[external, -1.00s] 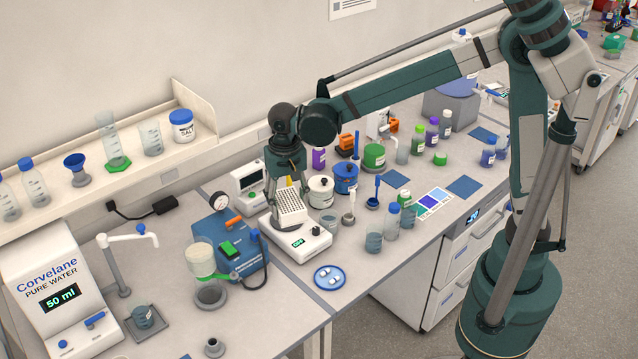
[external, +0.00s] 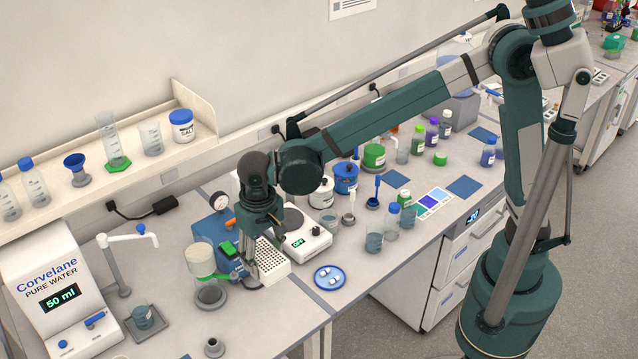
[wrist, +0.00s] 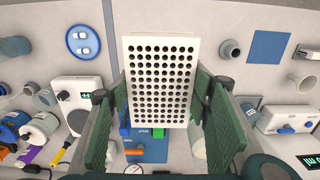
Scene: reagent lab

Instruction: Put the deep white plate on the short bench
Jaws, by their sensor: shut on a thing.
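The deep white plate (external: 272,262), a white block with rows of round holes, is held in my gripper (external: 258,268) in the external view. In the wrist view the plate (wrist: 160,85) lies between the two green fingers, which are shut on its sides. The plate is in front of the blue pump box, left of the hotplate, near the seam between two benches. The left bench (external: 270,320) has the water dispenser on it; I cannot tell whether the plate touches its surface. My fingers hide part of the plate.
The hotplate (external: 318,243), with a bare round top, stands right of the plate. The blue pump box (external: 212,230) and a filter flask (external: 200,261) are close by on the left. A blue dish (external: 330,278) lies to the right. The left bench's front is mostly clear.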

